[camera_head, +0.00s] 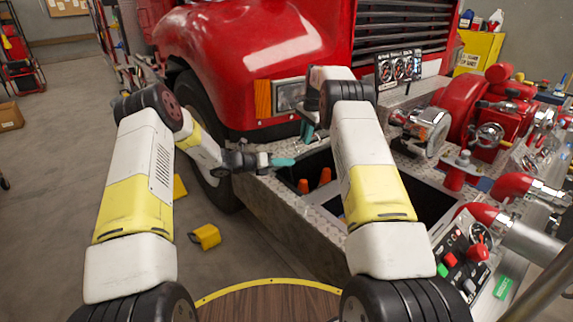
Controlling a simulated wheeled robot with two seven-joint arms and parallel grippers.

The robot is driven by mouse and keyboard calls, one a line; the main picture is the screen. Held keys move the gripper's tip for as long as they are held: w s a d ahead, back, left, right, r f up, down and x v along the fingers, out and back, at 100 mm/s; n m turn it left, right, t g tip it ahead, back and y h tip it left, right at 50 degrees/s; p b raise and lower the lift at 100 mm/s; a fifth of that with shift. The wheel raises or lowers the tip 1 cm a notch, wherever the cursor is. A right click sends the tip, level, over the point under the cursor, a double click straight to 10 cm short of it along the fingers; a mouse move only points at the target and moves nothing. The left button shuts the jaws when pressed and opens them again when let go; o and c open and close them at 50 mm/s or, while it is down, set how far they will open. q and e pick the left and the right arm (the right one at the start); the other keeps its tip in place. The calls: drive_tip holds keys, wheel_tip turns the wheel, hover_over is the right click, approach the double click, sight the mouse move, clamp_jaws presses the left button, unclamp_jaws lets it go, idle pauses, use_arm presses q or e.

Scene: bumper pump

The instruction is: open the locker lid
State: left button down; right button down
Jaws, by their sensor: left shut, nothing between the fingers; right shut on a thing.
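The locker in the silver diamond-plate bumper (262,190) shows as a dark open compartment (322,168) with orange cones (325,177) inside. The opening continues to the right of my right forearm. My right gripper (307,132) points down behind the opening's far left part, below the headlight. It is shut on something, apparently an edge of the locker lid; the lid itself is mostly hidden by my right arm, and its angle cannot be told. My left gripper (284,162) is shut and empty, pointing right at the opening's left end, just below the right gripper.
Red pump pipes and valves (490,115) crowd the bumper's right side, with a control panel (462,255) in front. The truck's red fender (240,50) and headlight (288,95) stand behind. A yellow block (205,237) lies on the open floor at left.

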drive_tip(key=shift+a+f, duration=0.2)
drive_tip(key=shift+a, duration=0.15)
use_arm(q)
drive_tip(key=shift+w+a+r, duration=0.35)
drive_tip(key=shift+w+r, duration=0.15)
drive_tip(key=shift+r, duration=0.15)
use_arm(e)
drive_tip(key=shift+s+d, duration=0.1)
drive_tip(key=c, duration=1.5)
unclamp_jaws()
drive_tip(key=shift+f, duration=0.1)
drive_tip(key=shift+d, duration=0.15)
